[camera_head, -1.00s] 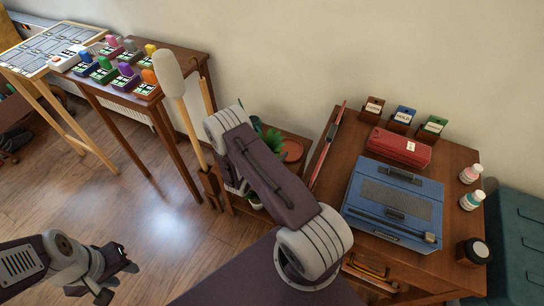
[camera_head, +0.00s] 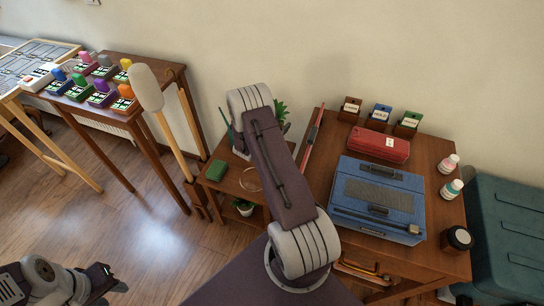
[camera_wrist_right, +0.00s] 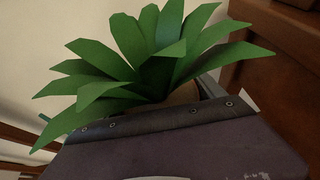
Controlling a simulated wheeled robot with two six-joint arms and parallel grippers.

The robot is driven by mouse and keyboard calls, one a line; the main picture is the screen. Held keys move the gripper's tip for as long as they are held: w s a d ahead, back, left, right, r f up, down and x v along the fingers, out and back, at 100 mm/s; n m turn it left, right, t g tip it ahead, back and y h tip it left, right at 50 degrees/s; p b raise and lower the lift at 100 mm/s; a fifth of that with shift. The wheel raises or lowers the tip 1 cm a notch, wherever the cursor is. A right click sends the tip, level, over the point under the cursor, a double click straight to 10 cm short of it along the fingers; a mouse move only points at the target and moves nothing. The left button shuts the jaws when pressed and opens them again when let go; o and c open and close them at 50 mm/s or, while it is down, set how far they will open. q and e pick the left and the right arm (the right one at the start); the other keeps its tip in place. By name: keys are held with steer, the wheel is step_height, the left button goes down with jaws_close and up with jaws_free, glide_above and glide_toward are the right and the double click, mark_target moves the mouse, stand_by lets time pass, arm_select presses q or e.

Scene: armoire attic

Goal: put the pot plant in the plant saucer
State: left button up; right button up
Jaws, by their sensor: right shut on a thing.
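The pot plant (camera_wrist_right: 155,60) has long pointed green leaves and fills the upper right wrist view, with a little of its brownish pot (camera_wrist_right: 184,95) behind my gripper. My right gripper (camera_wrist_right: 206,92) is shut on it; the fingertips are mostly hidden. In the head view, leaves of this plant (camera_head: 281,113) show beyond my right arm, over the small side table. My left gripper (camera_head: 112,281) is open and empty at the lower left, over the floor. The terracotta plant saucer is hidden behind my right arm.
The small wooden table (camera_head: 231,187) holds a green block (camera_head: 216,170) and a thin round dish (camera_head: 250,180). The right-hand desk (camera_head: 435,150) carries a blue case (camera_head: 378,195) and red box (camera_head: 380,145). A padded pole (camera_head: 147,88) stands left.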

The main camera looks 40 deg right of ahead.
step_height(320, 180, down, 6)
steer(key=shift+d+f+b, duration=0.1)
steer(key=shift+d+b, duration=0.05)
steer(key=shift+b, duration=0.7)
step_height(320, 180, down, 3)
steer(key=shift+f+b, duration=0.2)
steer(key=shift+b, duration=0.4)
steer(key=shift+f, duration=0.2)
steer(key=shift+r, duration=0.1)
steer(key=o, duration=2.1)
